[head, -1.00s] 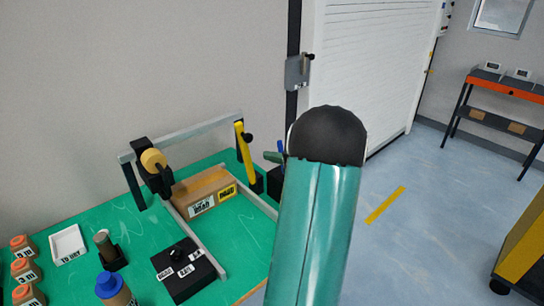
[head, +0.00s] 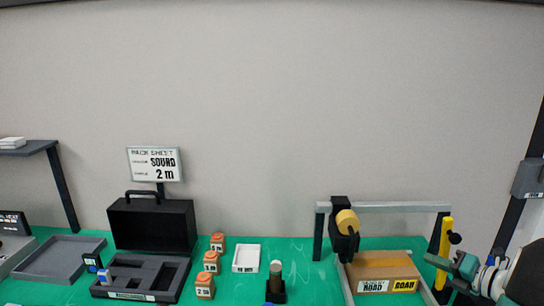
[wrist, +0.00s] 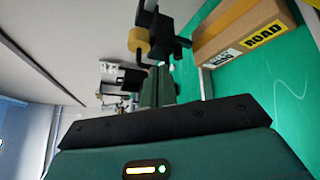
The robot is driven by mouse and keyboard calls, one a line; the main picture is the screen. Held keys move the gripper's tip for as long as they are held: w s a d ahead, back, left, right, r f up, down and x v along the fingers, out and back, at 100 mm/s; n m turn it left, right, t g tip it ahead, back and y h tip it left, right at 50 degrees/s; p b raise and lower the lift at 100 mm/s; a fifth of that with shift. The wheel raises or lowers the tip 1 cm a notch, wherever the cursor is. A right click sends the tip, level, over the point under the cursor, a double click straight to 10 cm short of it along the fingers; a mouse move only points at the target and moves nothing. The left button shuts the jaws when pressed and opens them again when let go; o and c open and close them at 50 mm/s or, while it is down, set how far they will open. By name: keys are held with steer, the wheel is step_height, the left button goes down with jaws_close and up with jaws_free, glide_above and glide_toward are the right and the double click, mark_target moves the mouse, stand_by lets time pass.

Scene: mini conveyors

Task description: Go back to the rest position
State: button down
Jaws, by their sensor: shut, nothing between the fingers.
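My gripper (wrist: 158,88) shows in the wrist view as two dark green fingers close together, with nothing held between them. In the head view my gripper (head: 458,268) is at the right edge, beside the yellow post and the right end of the cardboard box. Part of my arm there is cut off by the frame edge. It cannot be told from these views whether the fingers clear the post.
A cardboard box (head: 385,271) lies under a metal frame (head: 385,208) with a tan roll (head: 347,222) and yellow post (head: 444,250).

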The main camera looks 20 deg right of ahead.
steer(key=a+r+n+g+y, duration=0.25)
steer(key=a+n+g, duration=0.55)
steer(key=a+n, duration=1.45)
steer(key=s+a+r+n+h, duration=0.1)
steer(key=s+a+n+h, duration=0.2)
steer(key=s+a+n, duration=0.2)
steer(key=s+a+r+n+g+h, duration=0.1)
steer(key=s+a+n+h, duration=0.2)
steer(key=a+n, duration=0.9)
steer(key=s+n, duration=0.3)
steer(key=n, duration=0.1)
steer(key=shift+s+n+h, duration=0.3)
steer(key=shift+n+h, duration=0.05)
